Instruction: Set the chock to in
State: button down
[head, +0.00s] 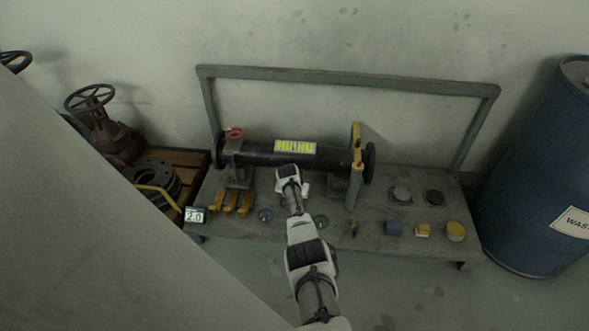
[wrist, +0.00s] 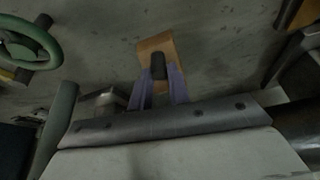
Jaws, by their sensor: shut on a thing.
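The orange-brown wooden block with a dark upright peg, which I take to be the chock (wrist: 168,46), lies on the grey bench top in the wrist view. My gripper (wrist: 160,82) has its two purple fingers on either side of the dark peg, shut on it. The block appears to rest flat on the surface. In the head view my white arm reaches to the front of the black pipe (head: 260,157), and my fingers and the block are hidden there.
A green handwheel (wrist: 30,45) stands at the left in the wrist view. The bench (head: 300,240) carries yellow bars (head: 231,202) at left, a yellow lever (head: 356,160) at the pipe's right end, and small blocks (head: 393,228) at right. A blue drum (head: 530,170) stands beyond the bench.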

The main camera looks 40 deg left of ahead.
jog(key=shift+w+a+r, duration=0.1)
jog(key=shift+w, duration=0.15)
jog(key=c, duration=1.3)
grip_release()
jog(key=p+v, duration=0.7)
jog(key=v, duration=0.6)
jog(key=shift+s+r, duration=0.15)
jog(key=shift+r, duration=0.15)
